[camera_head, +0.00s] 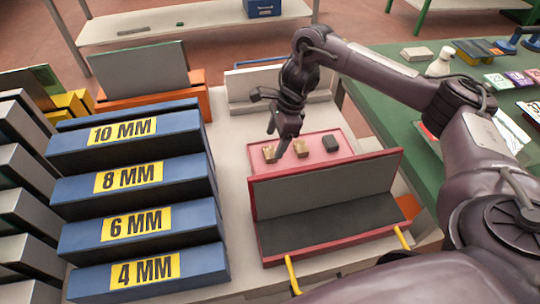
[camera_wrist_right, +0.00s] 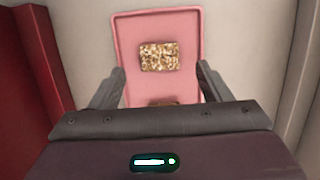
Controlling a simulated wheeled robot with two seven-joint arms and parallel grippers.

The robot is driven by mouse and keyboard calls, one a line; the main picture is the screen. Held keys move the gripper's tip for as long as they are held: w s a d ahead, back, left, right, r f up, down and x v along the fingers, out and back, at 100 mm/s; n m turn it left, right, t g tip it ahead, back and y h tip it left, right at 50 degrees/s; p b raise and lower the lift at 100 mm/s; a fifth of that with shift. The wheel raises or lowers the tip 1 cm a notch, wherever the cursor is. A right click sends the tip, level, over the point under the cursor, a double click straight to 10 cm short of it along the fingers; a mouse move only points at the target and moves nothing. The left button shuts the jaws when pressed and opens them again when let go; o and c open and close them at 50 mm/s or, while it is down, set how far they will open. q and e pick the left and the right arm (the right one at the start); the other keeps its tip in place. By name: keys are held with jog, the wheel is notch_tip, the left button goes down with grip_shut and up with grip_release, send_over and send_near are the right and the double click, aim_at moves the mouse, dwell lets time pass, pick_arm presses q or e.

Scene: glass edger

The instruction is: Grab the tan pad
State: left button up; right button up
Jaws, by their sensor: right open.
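A speckled tan pad (camera_head: 269,154) lies at the left end of a red tray (camera_head: 318,134). In the right wrist view the tan pad (camera_wrist_right: 160,57) lies on the tray (camera_wrist_right: 133,84), ahead of my fingers. A second, browner pad (camera_head: 301,148) lies to its right, and a dark grey pad (camera_head: 330,144) lies farther right. My right gripper (camera_head: 278,138) is above the tray's left part, open and empty, pointing down. In the right wrist view my right gripper (camera_wrist_right: 160,86) straddles the tray's width, and its body hides most of the browner pad (camera_wrist_right: 163,103). My left gripper is out of view.
A red rack (camera_head: 325,206) with a grey upright stands in front of the tray. Blue blocks (camera_head: 130,178) marked in millimetres stand to the left. A white holder (camera_head: 270,90) is behind the tray. A green table (camera_head: 400,125) is at the right.

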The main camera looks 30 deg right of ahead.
aim_at(270, 151)
jog(key=x, duration=0.4)
jog(key=shift+a, duration=0.15)
jog(key=c, duration=1.1)
